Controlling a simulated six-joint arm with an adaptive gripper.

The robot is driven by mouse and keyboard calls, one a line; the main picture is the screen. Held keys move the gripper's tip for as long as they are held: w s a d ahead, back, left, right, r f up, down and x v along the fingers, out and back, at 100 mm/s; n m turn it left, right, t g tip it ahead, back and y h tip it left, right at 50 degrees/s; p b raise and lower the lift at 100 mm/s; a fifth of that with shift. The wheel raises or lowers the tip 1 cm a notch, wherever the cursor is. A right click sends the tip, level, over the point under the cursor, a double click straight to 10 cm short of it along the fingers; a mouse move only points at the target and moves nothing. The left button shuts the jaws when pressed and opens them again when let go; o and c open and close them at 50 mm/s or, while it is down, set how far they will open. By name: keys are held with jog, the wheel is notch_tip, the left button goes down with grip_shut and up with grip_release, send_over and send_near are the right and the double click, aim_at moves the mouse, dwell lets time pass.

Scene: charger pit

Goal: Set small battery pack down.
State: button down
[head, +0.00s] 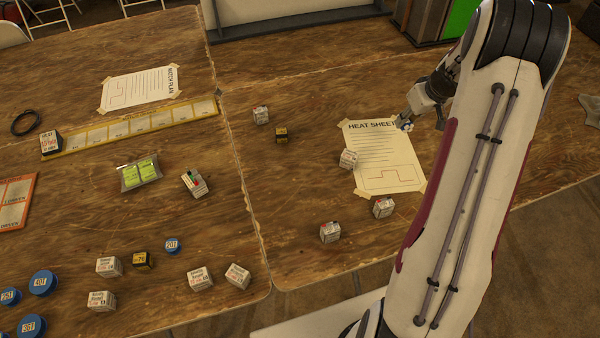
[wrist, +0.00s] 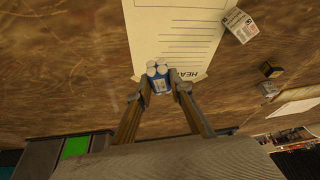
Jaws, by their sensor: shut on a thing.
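My gripper (wrist: 160,86) is shut on the small battery pack (wrist: 159,77), which is blue with round white cell ends and a pale label. In the wrist view the pack sits between the two fingertips, over the title end of the heat sheet (wrist: 172,40). In the head view my gripper (head: 405,121) is at the top right corner of the heat sheet (head: 375,173); the pack there is small and mostly hidden by the fingers. I cannot tell whether the pack touches the table.
A white box (head: 348,158) stands on the sheet's left edge, with more boxes (head: 383,207) (head: 330,232) below. A black-and-yellow block (head: 281,135) and a box (head: 261,115) stand to the left. A grey case (head: 425,20) is at the back. Bare wood lies between these things.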

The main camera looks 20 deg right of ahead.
jog(key=w+a+r+n+g+y, duration=0.15)
jog(key=a+n, duration=0.25)
jog(key=a, duration=0.9)
jog(key=w+a+f+n+y, duration=0.1)
jog(key=w+a+n, duration=0.2)
jog(key=a, duration=1.1)
jog(key=s+a+n+g+y, duration=0.1)
jog(key=s+a+n, duration=0.4)
jog(key=a+n, duration=0.1)
jog(key=shift+a+f+y, duration=0.15)
jog(key=shift+a+y, duration=0.2)
jog(key=shift+a, duration=0.15)
jog(key=shift+s+g, duration=0.1)
jog(key=shift+g, duration=0.15)
jog(key=shift+f, duration=3.1)
jog(key=shift+f, duration=0.1)
jog(key=shift+f, duration=1.8)
